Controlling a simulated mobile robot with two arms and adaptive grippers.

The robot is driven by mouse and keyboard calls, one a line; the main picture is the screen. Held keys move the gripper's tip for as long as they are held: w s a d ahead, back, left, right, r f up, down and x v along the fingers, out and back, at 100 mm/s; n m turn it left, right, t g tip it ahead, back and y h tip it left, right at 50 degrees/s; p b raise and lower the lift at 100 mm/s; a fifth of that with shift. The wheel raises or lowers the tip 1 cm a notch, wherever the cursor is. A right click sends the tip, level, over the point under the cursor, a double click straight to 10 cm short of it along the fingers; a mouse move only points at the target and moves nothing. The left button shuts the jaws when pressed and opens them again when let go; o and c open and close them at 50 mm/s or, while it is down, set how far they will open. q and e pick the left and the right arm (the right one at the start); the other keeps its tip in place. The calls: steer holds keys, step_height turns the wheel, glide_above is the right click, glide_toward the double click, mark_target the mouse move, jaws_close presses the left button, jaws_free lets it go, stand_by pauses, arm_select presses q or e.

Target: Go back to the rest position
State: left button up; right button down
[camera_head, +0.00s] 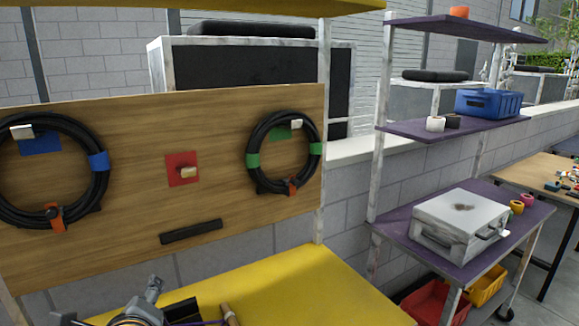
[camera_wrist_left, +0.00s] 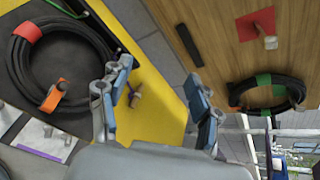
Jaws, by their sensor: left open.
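My left gripper (camera_wrist_left: 158,100) is open in the wrist view, with nothing between its two fingers. Grey parts, probably of this gripper, show at the bottom edge of the head view, mostly cut off. A black coiled hose (camera_wrist_left: 25,75) with red and orange bands lies left of the fingers in the wrist view, on a dark area beside the yellow tabletop (camera_head: 300,285). A coil with blue and orange bands (camera_head: 98,190) and a coil with green and orange bands (camera_head: 253,160) hang on the wooden board (camera_head: 130,130). My right gripper is not in view.
A red plate with a peg (camera_head: 183,165) and a black bar (camera_head: 190,232) are on the board between the coils. A purple-shelved rack (camera_head: 400,222) on the right holds a grey case (camera_head: 450,220) and a blue bin (camera_head: 488,104). A wooden table (camera_head: 530,170) stands beyond it.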

arm_select(q)
steer(key=s+d+f+n+g+h, duration=0.1)
steer(key=s+f+n+g+h, duration=0.1)
steer(key=s+f+n, duration=0.5)
steer(key=s+d+f+n+g+h, duration=0.2)
steer(key=f+n+g, duration=0.1)
steer(key=f, duration=0.9)
steer(key=s+d+f+n+g+h, duration=0.2)
steer(key=s+f+n+g, duration=0.2)
steer(key=s+f+n, duration=0.8)
step_height(320, 180, down, 24)
steer(key=s+m+g, duration=0.1)
steer(key=s+m, duration=0.1)
steer(key=s, duration=0.1)
steer(key=s+a+f+g, duration=0.1)
steer(key=s+a+f, duration=0.2)
steer(key=s+f, duration=1.3)
